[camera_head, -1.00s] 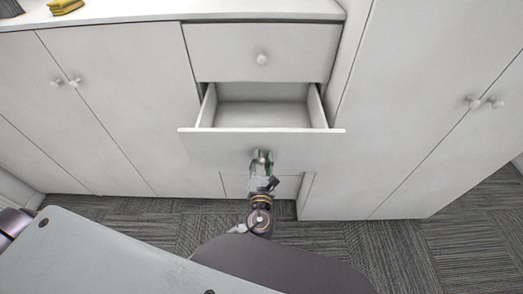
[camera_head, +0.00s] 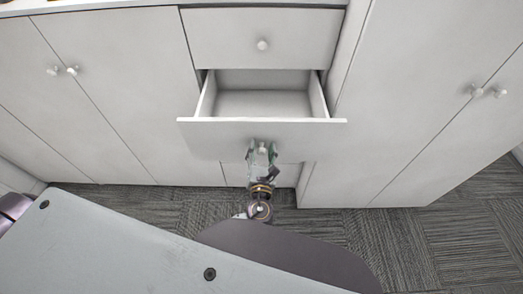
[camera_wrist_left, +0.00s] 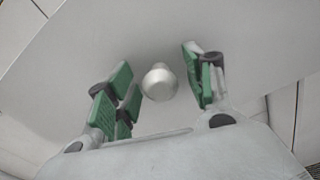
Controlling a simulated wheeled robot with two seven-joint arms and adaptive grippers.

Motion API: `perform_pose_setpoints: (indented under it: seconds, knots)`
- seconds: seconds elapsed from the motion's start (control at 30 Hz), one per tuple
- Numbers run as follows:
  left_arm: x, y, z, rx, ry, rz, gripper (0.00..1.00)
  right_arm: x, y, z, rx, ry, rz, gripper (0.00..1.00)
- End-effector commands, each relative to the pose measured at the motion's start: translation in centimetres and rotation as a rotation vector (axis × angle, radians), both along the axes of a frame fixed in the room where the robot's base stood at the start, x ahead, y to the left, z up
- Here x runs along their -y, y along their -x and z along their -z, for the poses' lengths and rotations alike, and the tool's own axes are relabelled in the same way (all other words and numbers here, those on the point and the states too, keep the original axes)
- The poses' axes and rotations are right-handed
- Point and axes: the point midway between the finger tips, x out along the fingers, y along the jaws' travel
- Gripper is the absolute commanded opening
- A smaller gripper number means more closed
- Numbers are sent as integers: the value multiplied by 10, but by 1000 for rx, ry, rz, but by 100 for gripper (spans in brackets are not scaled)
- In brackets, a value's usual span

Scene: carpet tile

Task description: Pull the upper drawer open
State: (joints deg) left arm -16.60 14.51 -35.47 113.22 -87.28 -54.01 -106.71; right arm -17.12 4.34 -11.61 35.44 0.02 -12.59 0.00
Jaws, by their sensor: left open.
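The drawer below the top one (camera_head: 215,135) is pulled out, and its empty inside (camera_head: 262,103) shows. Its round pale knob (camera_wrist_left: 160,83) shows in the left wrist view. My left gripper (camera_head: 262,153) is in front of this drawer. Its green-padded fingers (camera_wrist_left: 158,88) are open on either side of the knob, with a gap on both sides. The top drawer (camera_head: 225,32) is closed, with its knob (camera_head: 262,45) in plain view and no gripper near it. My right gripper is not in view.
Closed cabinet doors stand on the left (camera_head: 120,90) and right (camera_head: 410,110), with small knobs. Another drawer front (camera_head: 290,173) shows below the open drawer. Grey carpet (camera_head: 430,240) lies clear at lower right.

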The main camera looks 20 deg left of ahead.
Motion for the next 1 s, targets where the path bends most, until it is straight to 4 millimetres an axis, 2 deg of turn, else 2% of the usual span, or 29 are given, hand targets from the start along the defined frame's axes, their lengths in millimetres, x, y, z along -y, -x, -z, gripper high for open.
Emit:
perform_pose_setpoints:
  seconds: [0.17, 0.37, 0.8, 1.0]
  knots:
    - [0, 0, -4, 1, 2, 0, 52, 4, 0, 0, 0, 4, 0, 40]
    - [0, 0, -18, 2, 3, -1, 52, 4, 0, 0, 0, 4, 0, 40]
    - [0, 0, -76, 2, 3, -1, 52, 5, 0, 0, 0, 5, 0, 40]
    - [0, 0, -94, 1, 2, -1, 52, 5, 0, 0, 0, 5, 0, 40]
